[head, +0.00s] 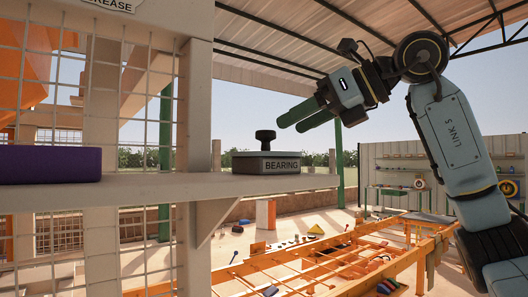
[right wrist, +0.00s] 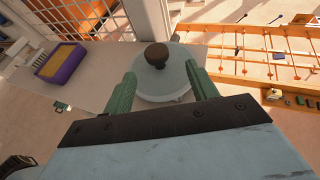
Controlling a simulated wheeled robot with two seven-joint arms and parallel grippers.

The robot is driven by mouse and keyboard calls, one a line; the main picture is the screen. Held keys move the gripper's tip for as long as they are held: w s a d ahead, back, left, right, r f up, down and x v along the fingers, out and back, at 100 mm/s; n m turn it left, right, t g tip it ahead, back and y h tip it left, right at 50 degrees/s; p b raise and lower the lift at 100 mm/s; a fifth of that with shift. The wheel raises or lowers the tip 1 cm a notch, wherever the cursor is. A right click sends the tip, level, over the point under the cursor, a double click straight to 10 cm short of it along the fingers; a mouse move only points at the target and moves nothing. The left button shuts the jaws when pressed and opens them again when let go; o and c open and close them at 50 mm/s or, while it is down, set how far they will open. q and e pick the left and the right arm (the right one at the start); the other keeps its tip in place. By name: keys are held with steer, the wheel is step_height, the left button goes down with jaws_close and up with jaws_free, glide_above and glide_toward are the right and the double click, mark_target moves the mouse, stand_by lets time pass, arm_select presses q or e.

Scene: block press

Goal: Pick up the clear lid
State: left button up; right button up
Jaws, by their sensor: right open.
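The clear lid (right wrist: 160,84) is a round, pale disc with a dark knob on top. In the right wrist view it lies between my right gripper's green fingers. In the head view the lid's dark knob (head: 265,137) stands above a grey piece labelled BEARING on the shelf; the disc is seen edge-on. My right gripper (head: 291,122) is open and empty, above and slightly right of the knob in the head view. It also shows in the right wrist view (right wrist: 160,72), one finger each side of the lid. Contact cannot be told. My left gripper is not in view.
The shelf (head: 200,184) carries a purple tray (head: 50,165) at the left, with yellow inside in the wrist view. A wire mesh panel (head: 145,110) and post stand behind the shelf. An orange frame (head: 350,262) lies below right.

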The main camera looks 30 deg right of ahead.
mark_target(274, 132)
steer(key=shift+w+a+f, duration=0.25)
steer(key=shift+w+a, duration=0.1)
steer(key=shift+w, duration=0.25)
steer(key=shift+w+a+f, duration=0.1)
steer(key=shift+w+f, duration=0.05)
steer(key=shift+w, duration=0.15)
steer(key=shift+x, duration=1.25)
steer(key=x, duration=0.2)
steer(key=shift+w+a+p, duration=0.15)
steer(key=shift+a+p, duration=0.2)
steer(key=shift+w, duration=0.15)
steer(key=shift+c, duration=0.4)
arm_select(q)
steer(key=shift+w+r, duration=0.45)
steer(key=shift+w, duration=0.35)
arm_select(e)
steer(key=c, duration=1)
